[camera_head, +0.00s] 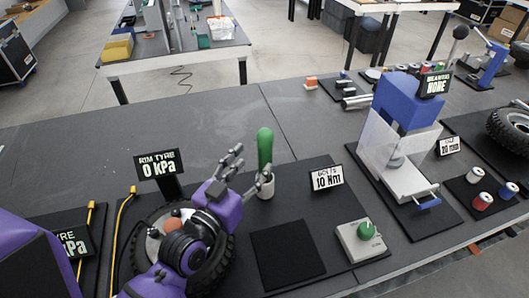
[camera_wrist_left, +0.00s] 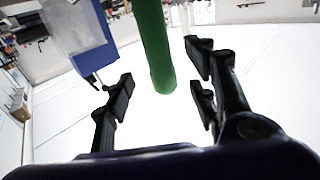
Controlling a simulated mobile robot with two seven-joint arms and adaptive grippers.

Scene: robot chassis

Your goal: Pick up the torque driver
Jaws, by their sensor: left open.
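The torque driver (camera_head: 265,147) shows a green, rounded handle and stands upright in a pale cup-like holder (camera_head: 266,188) on the black mat. My left gripper (camera_head: 249,166) is open and empty, just left of the driver, with its fingers pointing toward it. In the left wrist view, the green handle (camera_wrist_left: 157,50) shows between and beyond the open fingers (camera_wrist_left: 160,82), with no visible contact on either side. The driver's lower part is hidden in the holder. My right gripper is not in view.
A "10 Nm" sign (camera_head: 327,177) stands right of the driver. A grey box with a green knob (camera_head: 362,241) sits on the mat's front right. A blue and white press (camera_head: 398,150) stands farther right. A tyre (camera_head: 212,268) lies beneath my left arm. The table behind the driver is clear.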

